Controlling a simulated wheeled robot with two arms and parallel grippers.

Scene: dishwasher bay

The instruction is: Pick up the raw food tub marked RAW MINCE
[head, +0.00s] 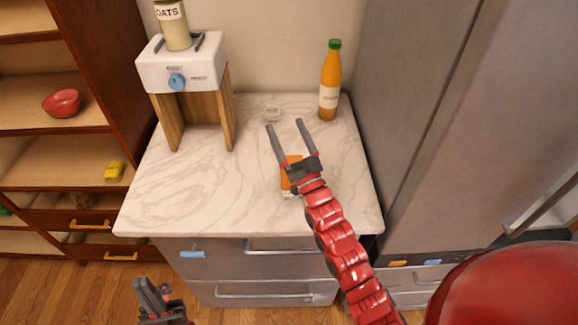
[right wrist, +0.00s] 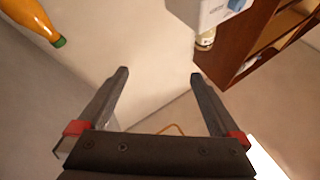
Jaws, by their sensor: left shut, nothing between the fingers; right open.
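No tub with a readable RAW MINCE label shows. My left gripper (head: 152,285) is shut and empty, low in front of the drawers.
An orange bottle with a green cap (head: 329,82) stands at the back right of the counter (head: 170,195). A white dispenser on wooden legs (head: 180,68) holds an OATS jar (head: 172,25) at the left. Shelves (head: 60,100) stand left, a tall grey cabinet (head: 440,120) right.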

